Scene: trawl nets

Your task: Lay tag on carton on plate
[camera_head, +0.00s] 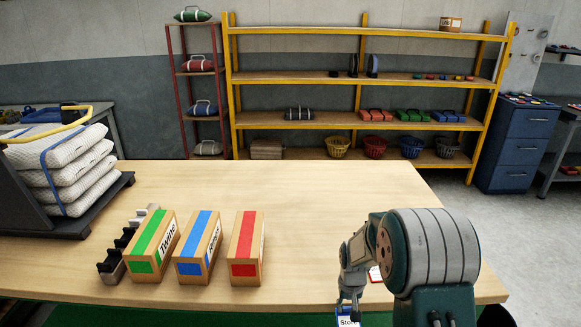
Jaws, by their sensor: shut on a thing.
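Three cardboard cartons stand side by side on the wooden table (330,205): one with a green stripe (150,247) marked "Twine", one with a blue stripe (198,247), and one with a red stripe (247,248). My gripper (349,303) is at the table's front edge, right of the cartons and pointing down. It is shut on a small white-and-blue tag (348,321), whose lettering starts "Sto"; the frame's lower edge cuts it off. I cannot tell which thing is the plate.
A dark slotted rack (110,268) stands left of the green-striped carton, partly behind it. White bundles (72,172) are stacked on a dark base (88,217) at the table's left. The table's middle and back are clear. Yellow shelving (365,78) stands behind.

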